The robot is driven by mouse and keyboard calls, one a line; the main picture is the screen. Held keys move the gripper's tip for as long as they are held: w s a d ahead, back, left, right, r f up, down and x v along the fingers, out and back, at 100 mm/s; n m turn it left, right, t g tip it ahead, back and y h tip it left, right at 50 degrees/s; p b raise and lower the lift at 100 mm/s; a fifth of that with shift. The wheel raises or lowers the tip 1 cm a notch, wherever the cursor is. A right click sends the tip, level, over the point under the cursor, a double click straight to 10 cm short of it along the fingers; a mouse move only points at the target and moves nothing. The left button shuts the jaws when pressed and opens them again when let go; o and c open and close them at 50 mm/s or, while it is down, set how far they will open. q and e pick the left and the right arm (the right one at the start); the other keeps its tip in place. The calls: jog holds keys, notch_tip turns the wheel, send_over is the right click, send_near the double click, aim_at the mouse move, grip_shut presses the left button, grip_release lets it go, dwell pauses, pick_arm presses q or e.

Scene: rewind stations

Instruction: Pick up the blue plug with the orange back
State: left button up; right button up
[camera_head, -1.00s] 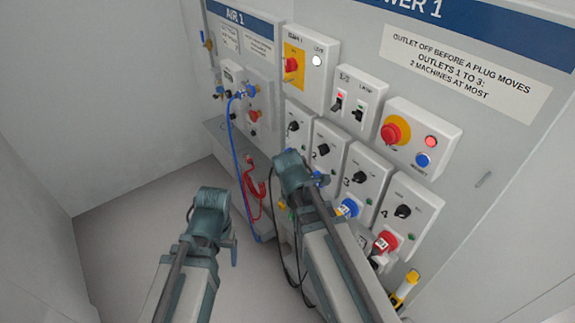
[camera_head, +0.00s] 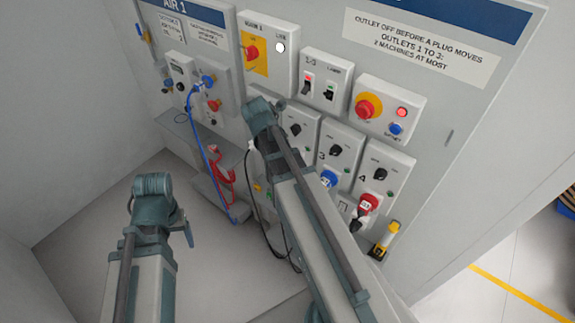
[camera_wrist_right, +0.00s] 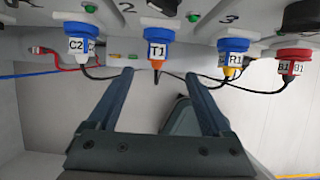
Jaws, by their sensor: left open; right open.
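The blue plug with the orange back (camera_wrist_right: 156,49) carries a T1 label and sits in a socket under the panel in the right wrist view. Its orange back points down with a dark cable. My right gripper (camera_wrist_right: 159,74) is open and empty; its fingertips lie below the plug, one to each side, apart from it. In the head view my right arm hides this plug and the right gripper. My left gripper (camera_head: 188,234) is low at the left in the head view, away from the panel; its fingers show only in part.
Beside the T1 plug are the C2 plug (camera_wrist_right: 80,43) and the blue R1 plug (camera_wrist_right: 233,54); a red B1 plug (camera_wrist_right: 290,62) is farther right. Cables hang below. The emergency stop (camera_head: 368,106) and switches (camera_head: 318,90) are above. Floor is clear at left.

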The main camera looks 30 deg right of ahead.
jog(key=b+x, duration=0.4)
jog(key=x, duration=0.2)
jog(key=shift+f+b, duration=0.1)
jog(key=shift+b, duration=0.2)
jog(key=shift+d+f, duration=0.15)
jog(key=shift+f, duration=0.1)
jog(key=shift+b, duration=0.3)
jog(key=b+x, duration=0.4)
jog(key=x, duration=0.1)
jog(key=shift+w+f+b, duration=0.15)
jog(key=shift+w+b, duration=0.1)
jog(key=shift+b, duration=0.15)
grip_shut()
